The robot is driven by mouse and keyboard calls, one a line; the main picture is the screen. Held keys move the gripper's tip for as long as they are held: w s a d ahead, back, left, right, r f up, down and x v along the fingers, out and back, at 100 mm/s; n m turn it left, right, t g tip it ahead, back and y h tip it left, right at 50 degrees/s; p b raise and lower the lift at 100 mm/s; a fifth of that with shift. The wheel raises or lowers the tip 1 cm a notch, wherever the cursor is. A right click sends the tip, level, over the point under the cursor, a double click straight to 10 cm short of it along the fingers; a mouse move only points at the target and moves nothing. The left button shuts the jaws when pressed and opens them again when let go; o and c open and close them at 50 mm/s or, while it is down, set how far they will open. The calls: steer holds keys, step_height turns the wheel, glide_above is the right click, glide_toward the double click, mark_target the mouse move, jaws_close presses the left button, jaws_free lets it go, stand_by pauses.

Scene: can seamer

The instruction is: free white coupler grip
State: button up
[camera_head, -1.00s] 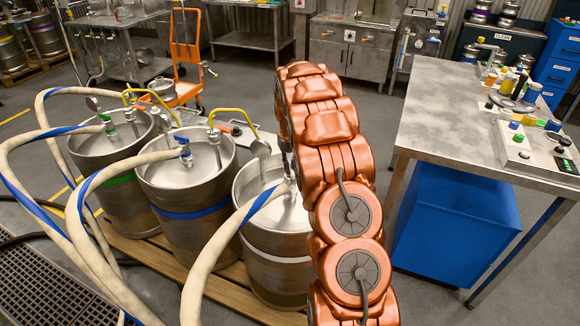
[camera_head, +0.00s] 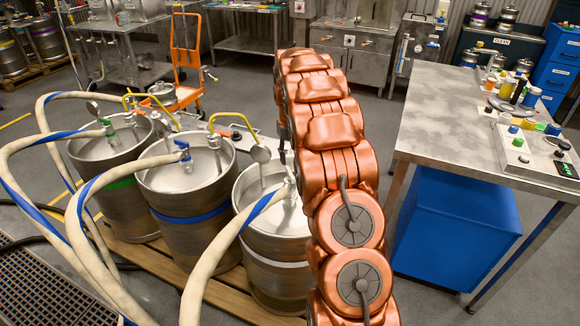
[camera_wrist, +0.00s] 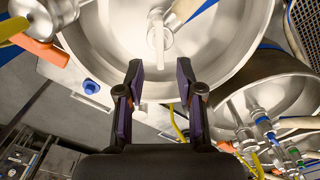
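Three steel kegs stand in a row with a hose coupler on each. The right keg (camera_head: 275,247) has a white band, and its white coupler (camera_head: 291,183) is partly hidden behind my arm. In the wrist view, that keg's pale coupler (camera_wrist: 157,30) stands upright in the middle of the lid, with a hose leading off it. My gripper (camera_wrist: 160,72) is open, its two dark purple-padded fingers apart and empty. The coupler shows beyond the fingertips, roughly in line with the gap, and I see no contact. In the head view my gripper is hidden behind my arm.
The blue-banded keg (camera_head: 187,203) and green-banded keg (camera_head: 112,165) stand close at the left, with thick hoses arching in front. Yellow hoses run behind. A steel table (camera_head: 440,120) with a control panel stands at right, a blue bin (camera_head: 455,228) below it.

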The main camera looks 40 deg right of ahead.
mark_target(290, 172)
step_height(290, 172, up, 6)
steer(key=shift+f, duration=0.1)
steer(key=shift+d, duration=0.15)
stand_by(0.4)
